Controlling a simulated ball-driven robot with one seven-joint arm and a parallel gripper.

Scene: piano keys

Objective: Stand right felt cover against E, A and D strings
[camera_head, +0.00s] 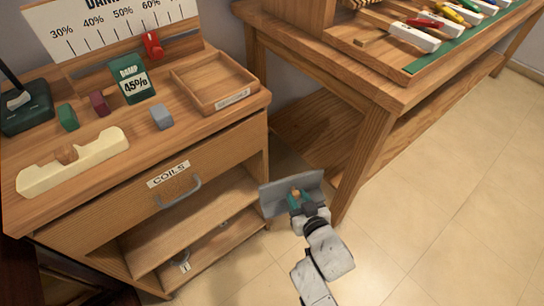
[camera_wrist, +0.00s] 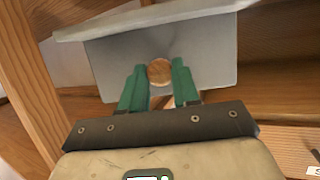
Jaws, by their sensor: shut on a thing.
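My gripper (camera_head: 298,197) is in front of the gap between the cabinet and the long wooden bench. Its green fingers are shut on the round wooden knob (camera_wrist: 160,72) of a flat grey panel, which I take to be the felt cover (camera_head: 273,201). The panel is held off the floor, its face towards my gripper. In the wrist view the grey panel (camera_wrist: 215,52) spans the space beyond the fingers, with a lip along its top edge. I cannot make out any E, A or D strings in either view.
The wooden bench (camera_head: 375,95) at upper right carries white keys with coloured parts (camera_head: 415,38) and a green strip. The cabinet (camera_head: 215,150) at left has a "COILS" drawer, open shelves, an empty tray (camera_head: 213,82) and small blocks on top. Tiled floor (camera_head: 440,200) is clear at right.

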